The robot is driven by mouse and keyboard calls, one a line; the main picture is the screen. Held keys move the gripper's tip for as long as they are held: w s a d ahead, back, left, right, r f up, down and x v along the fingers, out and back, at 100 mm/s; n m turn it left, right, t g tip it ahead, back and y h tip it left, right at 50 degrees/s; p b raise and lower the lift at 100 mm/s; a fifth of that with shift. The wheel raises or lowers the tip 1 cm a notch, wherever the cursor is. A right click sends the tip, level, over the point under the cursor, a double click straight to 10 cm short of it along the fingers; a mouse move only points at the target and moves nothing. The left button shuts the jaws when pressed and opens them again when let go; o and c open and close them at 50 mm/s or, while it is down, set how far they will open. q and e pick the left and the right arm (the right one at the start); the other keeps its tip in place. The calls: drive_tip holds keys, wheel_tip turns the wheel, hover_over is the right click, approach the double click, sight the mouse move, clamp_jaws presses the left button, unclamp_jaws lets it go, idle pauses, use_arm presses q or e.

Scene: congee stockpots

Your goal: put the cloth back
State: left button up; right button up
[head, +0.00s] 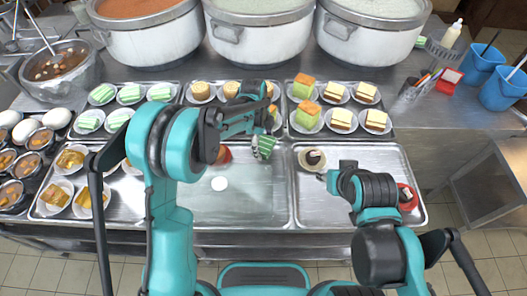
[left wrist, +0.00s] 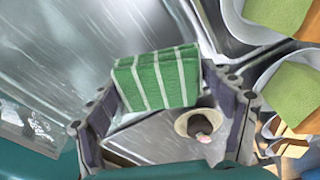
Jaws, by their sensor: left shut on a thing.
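A folded green cloth with white stripes (head: 265,153) hangs from my left gripper (head: 262,139) in the head view, above the back part of the middle front tray. In the left wrist view the cloth (left wrist: 158,79) sits between the two fingers of my left gripper (left wrist: 170,112), which are shut on it. It appears clear of the tray below. My right arm reaches over the right front tray; its gripper (head: 330,180) is near a small dish with a dark item (head: 314,159). Its fingers are too hidden to tell their state.
Plated cakes (head: 341,119) fill the back trays. Large stockpots (head: 261,35) stand behind. Blue buckets (head: 482,67) and a utensil holder (head: 411,89) are at right, dark bowls (head: 40,138) at left.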

sight(264, 151)
use_arm(q)
wheel_tip(264, 151, down, 4)
drive_tip(key=shift+f+b, duration=0.1)
drive_tip(key=shift+b, duration=0.65)
drive_tip(key=shift+r, duration=0.2)
drive_tip(key=shift+f, duration=0.4)
drive_tip(key=o, duration=1.2)
drive_tip(key=shift+c, duration=0.2)
drive_tip(key=shift+r, duration=0.2)
